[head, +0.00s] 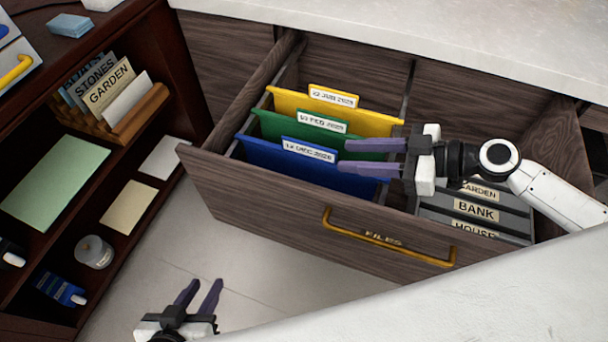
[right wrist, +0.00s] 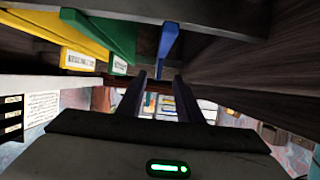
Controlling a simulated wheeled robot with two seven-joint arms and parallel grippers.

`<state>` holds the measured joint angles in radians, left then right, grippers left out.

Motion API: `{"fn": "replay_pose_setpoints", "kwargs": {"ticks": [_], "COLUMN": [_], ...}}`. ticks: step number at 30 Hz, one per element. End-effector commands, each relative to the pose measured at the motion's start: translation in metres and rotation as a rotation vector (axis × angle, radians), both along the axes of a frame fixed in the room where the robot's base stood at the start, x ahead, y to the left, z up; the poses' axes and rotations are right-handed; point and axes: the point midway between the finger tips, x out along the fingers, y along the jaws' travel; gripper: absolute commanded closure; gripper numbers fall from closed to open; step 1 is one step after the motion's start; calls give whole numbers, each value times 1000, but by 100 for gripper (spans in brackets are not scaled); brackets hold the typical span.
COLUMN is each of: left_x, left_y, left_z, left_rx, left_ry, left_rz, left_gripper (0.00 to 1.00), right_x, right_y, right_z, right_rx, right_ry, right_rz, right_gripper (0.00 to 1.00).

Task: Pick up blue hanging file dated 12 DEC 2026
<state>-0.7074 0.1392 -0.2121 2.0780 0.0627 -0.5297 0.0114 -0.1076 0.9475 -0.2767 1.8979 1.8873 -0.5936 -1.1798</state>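The blue hanging file (head: 265,160) hangs at the front of the open drawer, its white tab label (head: 310,150) reading 12 DEC 2026. In the right wrist view its blue edge (right wrist: 168,40) shows beyond the fingertips, roughly in line with the gap between them. My right gripper (head: 342,156) is open, reaching in from the right with its fingers over the right part of the blue and green files. Its fingers also show in the right wrist view (right wrist: 160,76), with nothing visibly gripped. My left gripper (head: 204,285) is open and empty, low in front of the drawer.
Behind hang a green file (head: 270,125) and a yellow file (head: 285,101). Dark dividers (head: 475,210) labelled GARDEN, BANK and HOUSE sit at the drawer's right. The drawer front (head: 290,222) has a gold handle (head: 385,240). A dark shelf unit (head: 180,60) stands left.

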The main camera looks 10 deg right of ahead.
Motion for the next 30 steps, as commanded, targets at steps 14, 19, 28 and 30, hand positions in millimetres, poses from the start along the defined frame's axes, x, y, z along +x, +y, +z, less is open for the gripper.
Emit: {"fn": "replay_pose_setpoints", "kwargs": {"ticks": [14,19,28,30], "left_x": [-5,-7,-5,-5], "left_y": [0,1,2,3], "left_z": [-1,-1,1,0], "left_rx": [3,8,19,21], "left_ry": [7,16,18,18], "left_rz": [-6,-9,-14,-14], "left_gripper": [69,69,69,69], "right_x": [26,34,54,55], "right_y": [38,51,81,82], "right_z": [-23,-25,-37,-39], "right_rx": [3,2,2,1], "right_ry": [-1,-2,0,1], "right_rz": [0,1,0,0], "right_gripper": [67,67,67,67]}}
